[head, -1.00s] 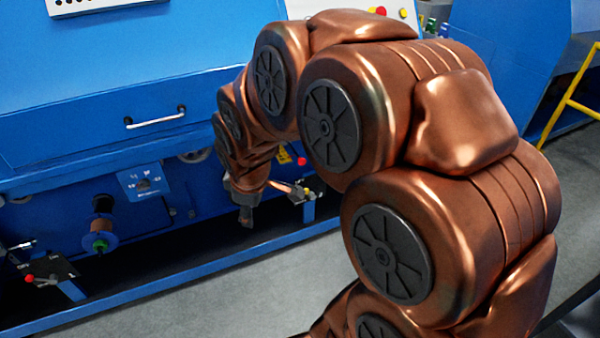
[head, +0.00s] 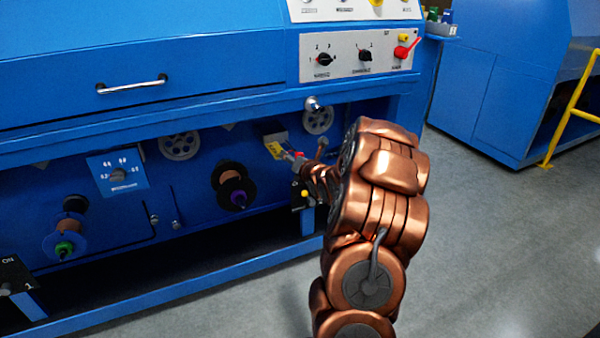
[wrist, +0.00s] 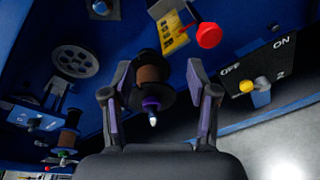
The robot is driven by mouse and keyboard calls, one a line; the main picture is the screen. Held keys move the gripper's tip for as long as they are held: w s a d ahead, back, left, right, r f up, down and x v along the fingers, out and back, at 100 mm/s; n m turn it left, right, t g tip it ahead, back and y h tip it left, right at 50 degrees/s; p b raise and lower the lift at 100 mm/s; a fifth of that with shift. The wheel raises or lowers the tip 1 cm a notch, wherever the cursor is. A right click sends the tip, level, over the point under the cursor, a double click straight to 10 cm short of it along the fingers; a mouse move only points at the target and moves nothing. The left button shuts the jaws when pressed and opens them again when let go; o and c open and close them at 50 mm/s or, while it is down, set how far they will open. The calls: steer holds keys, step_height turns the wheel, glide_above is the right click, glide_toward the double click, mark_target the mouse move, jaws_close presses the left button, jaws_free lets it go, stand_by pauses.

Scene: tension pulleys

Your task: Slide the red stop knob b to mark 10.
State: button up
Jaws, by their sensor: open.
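No letter b is readable. My gripper (wrist: 158,66) is open and empty. In the wrist view the knob lies above and right of the right fingertip, not between the fingers. In the head view my gripper (head: 291,157) is just below and right of the scale.
A dark spool with a purple hub (wrist: 151,90) shows behind the open fingers. An ON/OFF plate with a yellow-tipped lever (wrist: 255,88) is at the right. Open floor (head: 480,220) lies right of my arm.

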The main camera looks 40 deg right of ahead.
mark_target(296, 152)
steer(key=s+d+f+n+t+h+b, duration=0.1)
steer(key=s+d+f+n+t+b, duration=0.15)
steer(key=d+f, duration=0.3)
steer(key=shift+n, duration=0.45)
steer(key=shift+r+b+x, duration=0.25)
steer(key=shift+b+x, duration=0.15)
steer(key=shift+x, duration=1.6)
steer(key=shift+r+b+x, duration=0.2)
steer(key=shift+b+x, duration=0.2)
steer(key=shift+x, duration=1.6)
steer(key=shift+s, duration=0.1)
jaws_close()
